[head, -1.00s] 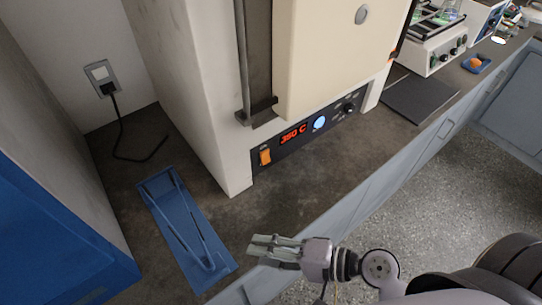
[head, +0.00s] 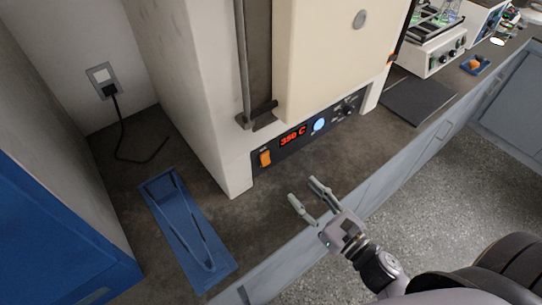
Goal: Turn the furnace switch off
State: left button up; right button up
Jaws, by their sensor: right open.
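The furnace (head: 175,80) is a large cream box with its door (head: 330,50) at the front, standing on the dark counter. Its black control panel (head: 338,120) runs along the lower front. The furnace switch (head: 265,158) is a lit orange rocker at the panel's left end. The red display (head: 293,136) reads about 350 C, with a bluish-white round light or button (head: 319,124) to its right. My right gripper (head: 304,189) is open and empty, in front of and below the panel, apart from the switch. Its fingers point up and left. My left gripper is not in view.
A blue tray or holder (head: 166,222) lies on the counter left of my right gripper. A blue cabinet (head: 55,235) stands at far left. A wall outlet (head: 103,79) has a black cord. A dark mat (head: 418,99) and a shaker (head: 430,55) are at right.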

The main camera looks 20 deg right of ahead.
aim_at(266, 154)
jog(key=p+x, duration=0.3)
jog(key=x, duration=1)
jog(key=shift+w+a, duration=0.1)
jog(key=shift+w, duration=0.2)
jog(key=shift+c, duration=0.4)
grip_shut()
